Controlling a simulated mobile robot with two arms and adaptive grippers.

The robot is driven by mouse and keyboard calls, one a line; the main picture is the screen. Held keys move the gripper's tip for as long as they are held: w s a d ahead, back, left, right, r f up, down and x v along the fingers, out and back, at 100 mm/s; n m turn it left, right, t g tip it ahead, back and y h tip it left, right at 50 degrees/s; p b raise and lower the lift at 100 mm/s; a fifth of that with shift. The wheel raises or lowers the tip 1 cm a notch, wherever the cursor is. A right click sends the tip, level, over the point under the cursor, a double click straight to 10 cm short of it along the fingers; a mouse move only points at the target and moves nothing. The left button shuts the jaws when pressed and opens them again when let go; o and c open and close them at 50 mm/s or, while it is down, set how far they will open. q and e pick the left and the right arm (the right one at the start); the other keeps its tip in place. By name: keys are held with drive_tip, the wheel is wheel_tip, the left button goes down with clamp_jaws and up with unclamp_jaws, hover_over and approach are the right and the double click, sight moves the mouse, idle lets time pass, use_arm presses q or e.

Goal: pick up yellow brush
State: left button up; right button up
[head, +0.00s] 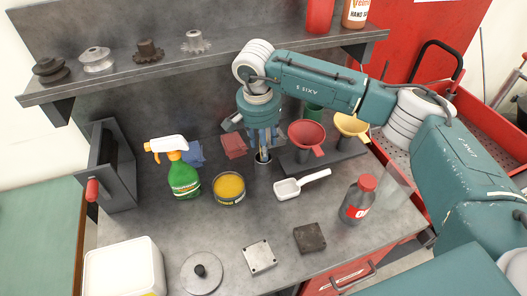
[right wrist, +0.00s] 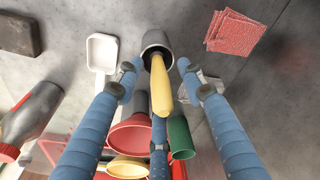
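The yellow brush shows in the right wrist view as a yellow handle (right wrist: 161,88) sticking up from a dark grey cup (right wrist: 156,42). The rest of the brush is hidden in the cup. In the head view the cup (head: 262,168) stands on the workbench, mostly covered by my right gripper (head: 262,143). My right gripper points down over the cup. Its blue fingers (right wrist: 160,68) are spread on both sides of the handle, with gaps and no visible contact. My left gripper is not in view.
Red funnel (head: 307,135) and yellow funnel (head: 351,125) stand close right of the gripper. A white scoop (head: 300,184), yellow tin (head: 229,188), spray bottle (head: 183,178) and red-capped bottle (head: 359,199) stand on the workbench (head: 225,232). A shelf (head: 220,64) runs above.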

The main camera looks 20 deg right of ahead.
drive_tip(key=shift+a, duration=0.1)
clamp_jaws()
